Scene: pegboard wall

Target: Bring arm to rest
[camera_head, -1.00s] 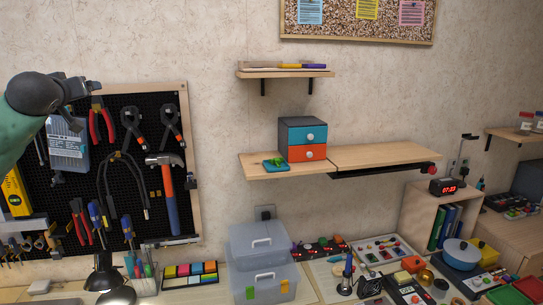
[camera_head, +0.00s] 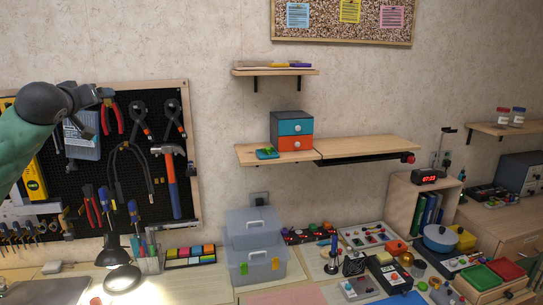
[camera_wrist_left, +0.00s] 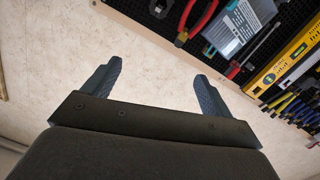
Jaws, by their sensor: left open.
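My left arm comes in from the left in the head view, in front of the pegboard (camera_head: 150,190). Its left gripper (camera_head: 108,98) is near the red pliers (camera_head: 112,118) in the picture, but how far it is from the board is unclear there. In the left wrist view the left gripper (camera_wrist_left: 158,78) is open, with its two fingers apart and nothing between them but bare wall. The pegboard's edge (camera_wrist_left: 180,45) crosses the upper right of that view. My right gripper is in neither view.
The pegboard holds a hammer (camera_head: 172,180) and several other tools. A shelf (camera_head: 370,148) carries a small drawer box (camera_head: 293,130). Below, the workbench has a lamp (camera_head: 120,270), a clear bin (camera_head: 255,262) and many small items. The wall between pegboard and shelf is bare.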

